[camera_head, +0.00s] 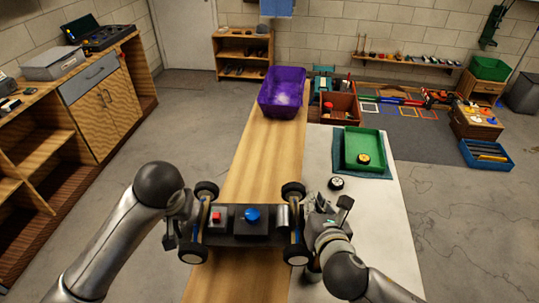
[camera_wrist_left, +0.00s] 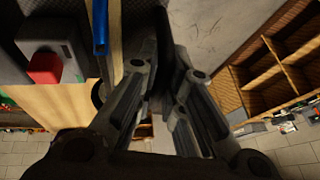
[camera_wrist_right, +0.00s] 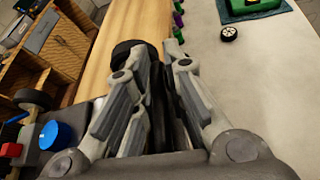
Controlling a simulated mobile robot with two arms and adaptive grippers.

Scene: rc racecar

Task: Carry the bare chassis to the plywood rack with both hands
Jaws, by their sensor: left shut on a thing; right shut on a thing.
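The bare chassis (camera_head: 236,240) is a dark plate with black wheels at its corners, a red block, a blue knob and a grey cylinder on top. It is level over the near end of the wooden table; I cannot tell whether it touches. My left gripper (camera_head: 185,217) is shut on its left side and my right gripper (camera_head: 312,222) on its right side. The chassis also shows in the left wrist view (camera_wrist_left: 70,18) and right wrist view (camera_wrist_right: 75,113). A low plywood rack (camera_head: 243,55) stands against the back wall, with small dark items on its shelves.
A purple bin (camera_head: 283,92) sits at the table's far end. On the white tabletop (camera_head: 375,235) are a loose wheel (camera_head: 335,184) and a green tray (camera_head: 363,150). A wooden workbench (camera_head: 85,100) runs along the left. Bare concrete floor (camera_head: 190,120) lies between bench and table.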

